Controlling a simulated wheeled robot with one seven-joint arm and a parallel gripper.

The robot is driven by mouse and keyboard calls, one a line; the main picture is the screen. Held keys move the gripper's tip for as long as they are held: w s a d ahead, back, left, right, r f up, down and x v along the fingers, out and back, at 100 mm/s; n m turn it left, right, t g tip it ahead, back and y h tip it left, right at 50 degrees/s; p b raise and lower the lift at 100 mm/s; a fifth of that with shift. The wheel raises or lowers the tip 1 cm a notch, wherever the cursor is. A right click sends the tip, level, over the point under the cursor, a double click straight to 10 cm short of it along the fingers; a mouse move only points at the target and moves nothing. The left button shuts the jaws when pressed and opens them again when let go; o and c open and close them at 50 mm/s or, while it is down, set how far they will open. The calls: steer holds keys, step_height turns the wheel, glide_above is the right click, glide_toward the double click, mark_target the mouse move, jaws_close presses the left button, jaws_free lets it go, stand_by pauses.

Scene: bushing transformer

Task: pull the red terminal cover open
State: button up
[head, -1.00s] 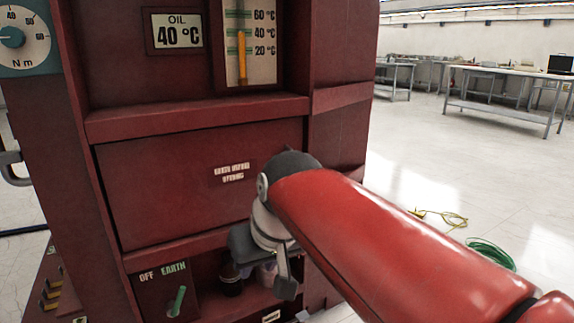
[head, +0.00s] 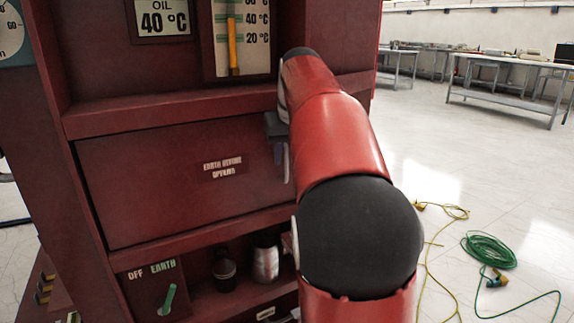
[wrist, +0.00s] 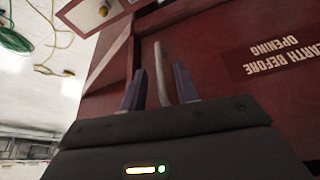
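The red terminal cover (head: 130,190) is a wide panel with a white label about earthing before opening. It looks shut, flush in its frame. My gripper (head: 285,165) is at the cover's right end in the head view, largely hidden by my red arm. In the wrist view the cover (wrist: 215,45) appears upside down. There the two fingers of my gripper (wrist: 160,82) stand apart, on either side of a pale upright bar (wrist: 162,70), which looks like a handle. Narrow gaps show beside the bar; contact is unclear.
Below the cover, an earth switch with a green lever (head: 168,298) stands left of a dark jar (head: 224,268) and a silver jar (head: 266,262) on a shelf. A ledge (head: 170,112) juts out above the cover. Green cable (head: 490,250) lies on the floor at right.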

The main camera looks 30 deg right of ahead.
mark_target(287, 158)
steer(key=shift+x, duration=1.5)
jaws_close()
